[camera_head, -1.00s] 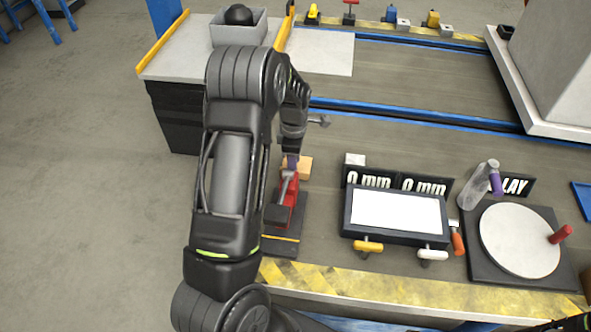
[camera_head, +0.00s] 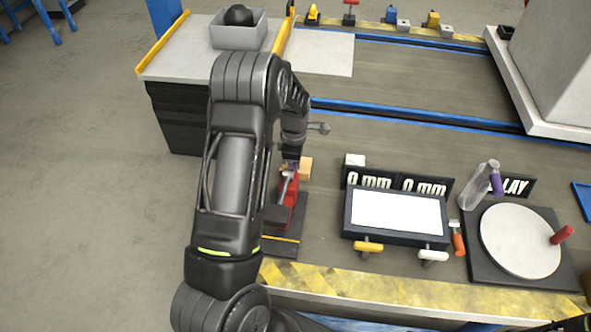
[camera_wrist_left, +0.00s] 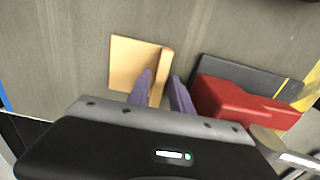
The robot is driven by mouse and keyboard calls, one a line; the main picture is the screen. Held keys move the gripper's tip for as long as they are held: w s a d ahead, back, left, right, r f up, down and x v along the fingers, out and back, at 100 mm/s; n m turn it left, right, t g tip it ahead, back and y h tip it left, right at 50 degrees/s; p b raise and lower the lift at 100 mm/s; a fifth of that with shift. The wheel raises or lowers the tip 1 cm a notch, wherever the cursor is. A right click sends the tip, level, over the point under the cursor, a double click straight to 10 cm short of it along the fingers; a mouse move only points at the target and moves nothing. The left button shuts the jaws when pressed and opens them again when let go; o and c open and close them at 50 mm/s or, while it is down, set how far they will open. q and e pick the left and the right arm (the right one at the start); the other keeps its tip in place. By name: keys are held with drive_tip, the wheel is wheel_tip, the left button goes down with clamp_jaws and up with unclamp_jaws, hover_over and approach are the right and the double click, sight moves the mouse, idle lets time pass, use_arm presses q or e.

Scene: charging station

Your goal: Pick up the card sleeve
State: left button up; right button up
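The card sleeve, a tan piece with a flat panel (camera_wrist_left: 130,62) and a raised strip along its right side, lies on the bench in the left wrist view. Its corner also shows in the head view (camera_head: 306,166), mostly hidden behind my left arm. My left gripper (camera_wrist_left: 161,76) has its two purple fingers apart, one on each side of the raised strip. A gap shows between the fingers, and I cannot tell whether either touches the strip. In the head view the gripper (camera_head: 291,166) points down at the sleeve. My right gripper is out of view.
A red fixture (camera_wrist_left: 240,101) on a dark base stands close to the right of the sleeve. The bench left of the sleeve is clear.

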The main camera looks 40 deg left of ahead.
use_arm(q)
clamp_jaws()
idle(0.4)
wheel_tip(320, 180, up, 10)
drive_tip(key=p, duration=0.1)
idle(0.4)
drive_tip(key=shift+r, duration=0.1)
idle(0.6)
